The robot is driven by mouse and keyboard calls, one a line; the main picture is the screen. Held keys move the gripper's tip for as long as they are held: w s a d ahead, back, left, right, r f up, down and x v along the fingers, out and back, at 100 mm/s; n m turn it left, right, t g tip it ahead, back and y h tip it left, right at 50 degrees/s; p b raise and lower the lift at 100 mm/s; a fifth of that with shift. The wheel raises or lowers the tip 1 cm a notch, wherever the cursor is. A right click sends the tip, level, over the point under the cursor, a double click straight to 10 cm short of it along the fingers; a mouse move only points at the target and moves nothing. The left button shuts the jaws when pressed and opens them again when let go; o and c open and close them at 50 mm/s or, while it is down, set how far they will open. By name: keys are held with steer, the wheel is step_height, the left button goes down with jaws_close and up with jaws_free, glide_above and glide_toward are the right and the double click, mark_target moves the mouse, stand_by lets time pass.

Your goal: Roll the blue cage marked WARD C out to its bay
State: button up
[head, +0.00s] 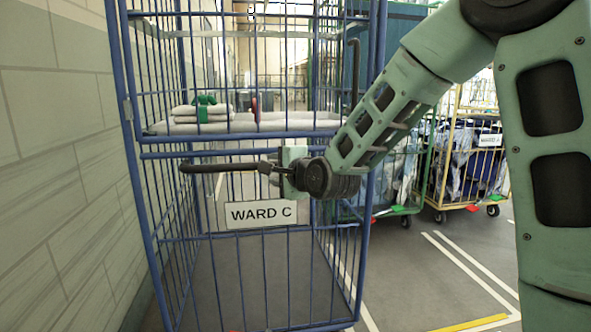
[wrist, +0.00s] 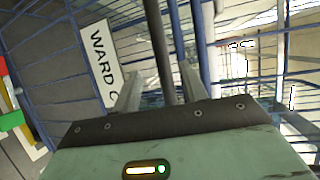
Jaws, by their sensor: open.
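The blue cage (head: 147,215) stands close in front of me, with its white WARD C sign (head: 261,214) on the near side. A dark horizontal handle bar (head: 215,168) runs across that side above the sign. My gripper (head: 273,170) is at the bar's right part. In the wrist view the bar (wrist: 158,40) passes between the open fingers of my gripper (wrist: 167,80), with the sign (wrist: 103,65) to their left. Whether a finger touches the bar I cannot tell. My arm hides part of the cage's right side.
A block wall (head: 60,130) runs close along the left. A green cage (head: 400,180) and a yellow cage (head: 465,165) stand behind right. White-and-yellow marked floor (head: 440,280) at right is clear.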

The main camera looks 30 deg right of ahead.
steer(key=s+r, duration=0.1)
steer(key=s, duration=0.8)
steer(key=shift+s+d+r+p, duration=0.3)
steer(key=shift+s+r+p, duration=0.05)
steer(key=shift+s, duration=0.05)
steer(key=s+a+f+n+g+y, duration=0.2)
steer(key=s+a+f+n+g, duration=0.7)
steer(key=a+n, duration=0.35)
steer(key=s+a+f+n+g+h, duration=0.1)
steer(key=s+f+n+g, duration=0.1)
steer(key=s+n, duration=0.3)
steer(key=s+a+f+n+g+h, duration=0.1)
steer(key=s+a+n+g, duration=0.15)
steer(key=s, duration=0.45)
steer(key=s+a+f+n+g, duration=0.1)
steer(key=s+f+n+g, duration=0.1)
steer(key=s+n, duration=0.35)
step_height(320, 180, up, 27)
steer(key=s+p, duration=0.2)
steer(key=p, duration=2.4)
steer(key=shift+d+f+h, duration=0.2)
steer(key=shift+d+h, duration=0.05)
steer(key=shift+h, duration=0.05)
